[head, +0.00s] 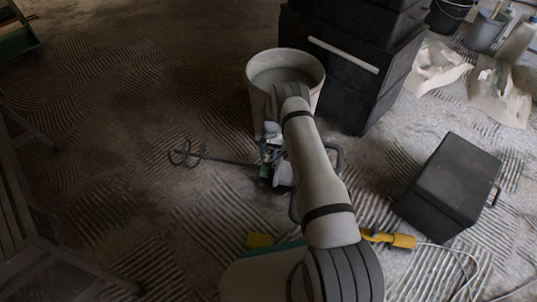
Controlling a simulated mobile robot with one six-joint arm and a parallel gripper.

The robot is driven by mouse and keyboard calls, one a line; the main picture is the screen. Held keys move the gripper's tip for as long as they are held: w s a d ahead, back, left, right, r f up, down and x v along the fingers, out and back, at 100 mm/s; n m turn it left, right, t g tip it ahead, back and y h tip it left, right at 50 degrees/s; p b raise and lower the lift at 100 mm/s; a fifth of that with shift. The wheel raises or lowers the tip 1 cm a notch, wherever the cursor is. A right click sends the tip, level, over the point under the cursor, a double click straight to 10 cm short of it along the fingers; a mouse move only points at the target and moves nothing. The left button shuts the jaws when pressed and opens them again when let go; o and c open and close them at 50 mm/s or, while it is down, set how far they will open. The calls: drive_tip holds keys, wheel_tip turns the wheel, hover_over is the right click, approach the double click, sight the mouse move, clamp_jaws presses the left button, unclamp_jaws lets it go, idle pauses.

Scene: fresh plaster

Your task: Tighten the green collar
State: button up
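A paddle mixer lies on the combed plaster floor near the middle of the head view. Its dark spiral paddle (185,153) points left and its shaft (230,161) runs right to the mixer body (284,175). A small green collar (265,171) shows where the shaft meets the body. My gripper (268,148) hangs at the end of my arm just above the collar. The fingers are small and dark here, so I cannot tell whether they touch the collar or are open. My arm hides part of the mixer body and its dark handle frame (338,158).
A pale bucket (256,100) stands just behind my gripper, beside stacked black blocks (350,90). A dark case (450,180) stands at right. Yellow objects (400,240) and a white cable (462,262) lie in front. Torn paper bags (497,93) lie back right. Floor at left is mostly clear.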

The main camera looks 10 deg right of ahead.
drive_tip(key=p+v, duration=0.2)
drive_tip(key=v, duration=0.5)
drive_tip(key=shift+r+p, duration=0.25)
drive_tip(key=shift+p, duration=0.05)
drive_tip(key=s+r+n+t+p, duration=0.1)
drive_tip(key=s+r+p, duration=0.35)
drive_tip(key=r, duration=1.35)
drive_tip(key=s+r+n+t+p, duration=0.1)
drive_tip(key=r+p, duration=0.7)
drive_tip(key=r, duration=0.9)
drive_tip(key=s+r+t+p, duration=0.1)
drive_tip(key=s+r+p, duration=0.35)
drive_tip(key=r, duration=1.35)
drive_tip(key=s+a+r+n+t+h+p, duration=0.1)
drive_tip(key=s+r+p, duration=0.55)
drive_tip(key=r, duration=0.45)
drive_tip(key=s+r+n+p, duration=0.1)
drive_tip(key=s+r+p, duration=0.4)
drive_tip(key=s+r, duration=0.45)
drive_tip(key=s+r+n+t+p, duration=0.1)
drive_tip(key=s+r+p, duration=0.6)
drive_tip(key=s, duration=0.5)
drive_tip(key=shift+r, duration=0.85)
